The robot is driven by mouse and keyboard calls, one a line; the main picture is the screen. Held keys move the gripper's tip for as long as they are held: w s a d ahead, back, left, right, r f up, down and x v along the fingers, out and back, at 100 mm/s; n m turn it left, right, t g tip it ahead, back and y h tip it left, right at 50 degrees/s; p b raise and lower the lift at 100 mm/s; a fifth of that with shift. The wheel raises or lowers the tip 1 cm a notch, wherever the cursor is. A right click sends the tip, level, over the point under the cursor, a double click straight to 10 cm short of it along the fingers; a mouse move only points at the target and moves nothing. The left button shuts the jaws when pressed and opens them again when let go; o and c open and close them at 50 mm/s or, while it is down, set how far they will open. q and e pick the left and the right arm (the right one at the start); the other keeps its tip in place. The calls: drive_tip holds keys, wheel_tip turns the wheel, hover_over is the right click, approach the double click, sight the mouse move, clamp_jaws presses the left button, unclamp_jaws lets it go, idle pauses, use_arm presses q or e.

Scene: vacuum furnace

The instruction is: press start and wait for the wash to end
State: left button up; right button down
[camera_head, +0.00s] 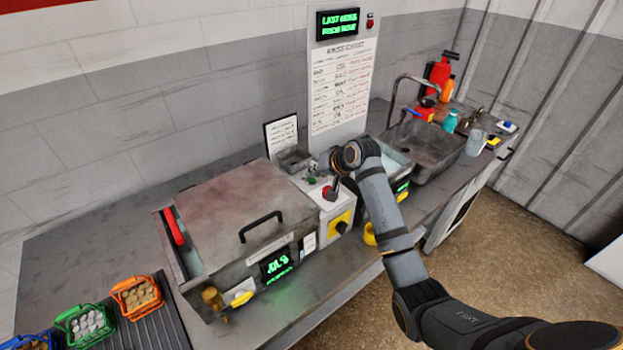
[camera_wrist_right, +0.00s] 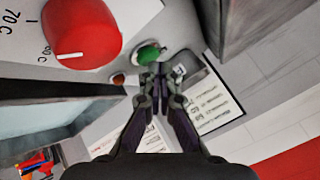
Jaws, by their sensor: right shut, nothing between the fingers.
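The washer (camera_head: 235,205) stands on the bench with its brown lid down and a black handle on it. Its front display (camera_head: 277,265) shows green text too blurred to read surely. On the control box beside it are a green button (camera_head: 311,180) and a red knob (camera_head: 328,193). My right gripper (camera_head: 335,187) is over this box, shut and empty. In the right wrist view, the fingertips (camera_wrist_right: 155,75) are together just beside the green button (camera_wrist_right: 150,53), with the red knob (camera_wrist_right: 80,32) to the left. I cannot tell whether they touch the button. My left gripper is out of view.
Orange (camera_head: 137,297), green (camera_head: 85,325) and blue baskets of parts stand at the lower left. A sink (camera_head: 425,145) with a tap and several bottles are at the right. A wall panel (camera_head: 343,75) has a green display. Floor is free at the right.

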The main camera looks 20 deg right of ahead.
sight(314, 180)
drive_tip(key=shift+f, duration=0.35)
idle(0.4)
drive_tip(key=shift+r+p, duration=0.8)
drive_tip(key=shift+p, duration=0.3)
wheel_tip(314, 180, up, 5)
drive_tip(key=p, duration=0.5)
drive_tip(key=shift+r+p, duration=0.1)
drive_tip(key=shift+p, duration=0.2)
